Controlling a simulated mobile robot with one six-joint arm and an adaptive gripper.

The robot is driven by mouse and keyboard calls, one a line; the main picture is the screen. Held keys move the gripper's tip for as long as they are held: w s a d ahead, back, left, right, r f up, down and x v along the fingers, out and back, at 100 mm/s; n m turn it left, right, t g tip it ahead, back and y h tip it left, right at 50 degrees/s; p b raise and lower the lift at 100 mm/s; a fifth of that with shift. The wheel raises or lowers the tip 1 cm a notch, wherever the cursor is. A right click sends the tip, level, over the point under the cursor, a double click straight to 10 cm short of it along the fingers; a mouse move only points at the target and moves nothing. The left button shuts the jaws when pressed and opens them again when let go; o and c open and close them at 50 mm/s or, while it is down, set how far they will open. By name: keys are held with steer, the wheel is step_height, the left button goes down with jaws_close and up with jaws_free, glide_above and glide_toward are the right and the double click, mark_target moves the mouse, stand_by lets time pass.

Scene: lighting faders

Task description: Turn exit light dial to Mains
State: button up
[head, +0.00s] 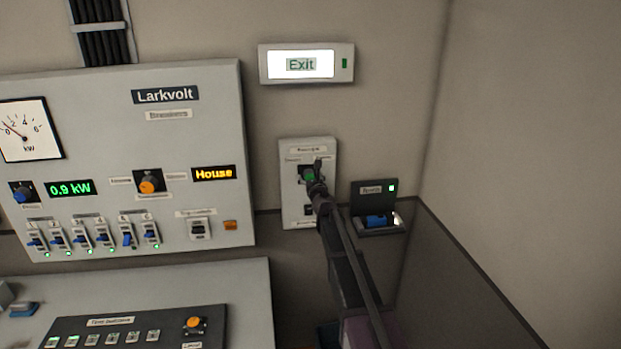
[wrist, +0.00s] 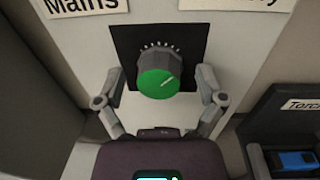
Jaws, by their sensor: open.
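The exit light dial (wrist: 158,72) is a green-faced knob with a grey ribbed side on a black square plate. Its white pointer line slants toward the upper right, on the side away from the "Mains" label (wrist: 85,5). My gripper (wrist: 161,92) is open, with one finger on each side of the dial; I cannot tell whether either finger touches it. In the head view the dial (head: 308,174) is partly hidden by my gripper (head: 315,178). The white dial panel (head: 293,210) is on the wall below the lit Exit sign (head: 301,64).
A blue torch (head: 378,220) sits in a dark holder right of the panel, also in the wrist view (wrist: 295,160). A wall corner is at the right.

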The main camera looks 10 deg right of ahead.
steer(key=c, duration=1.2)
steer(key=shift+o, duration=0.2)
steer(key=shift+n, duration=0.3)
steer(key=n, duration=0.3)
steer(key=shift+r, duration=0.1)
steer(key=n+p, duration=0.1)
steer(key=n, duration=0.3)
steer(key=shift+n+g, duration=0.3)
steer(key=n, duration=0.4)
steer(key=shift+a+h, duration=0.1)
steer(key=shift+h, duration=0.2)
steer(key=shift+a+n+h, duration=0.1)
steer(key=shift+n+h, duration=0.2)
steer(key=shift+n, duration=2.2)
